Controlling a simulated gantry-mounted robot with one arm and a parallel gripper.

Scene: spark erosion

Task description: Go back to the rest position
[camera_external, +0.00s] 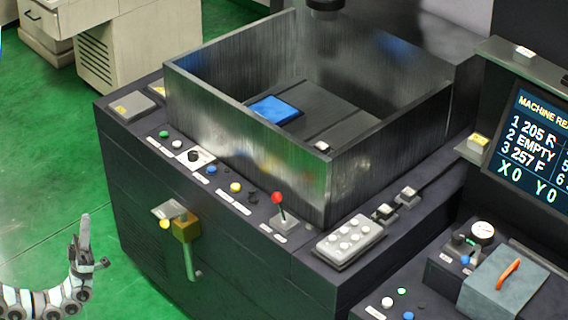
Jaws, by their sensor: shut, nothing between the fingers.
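My gripper (86,235) is at the lower left, in front of the left side of the machine. Its fingers point up and are shut with nothing between them. It is clear of the machine and touches nothing that I can see. My arm runs from it down to the lower left corner, and the rest of the arm is out of the frame.
The machine's metal tank (245,130) holds a blue block (273,109). Its front ledge carries buttons and a red-knobbed lever (277,198). A brass fitting with a handle (187,228) juts from the front. Open green floor (60,150) surrounds my gripper.

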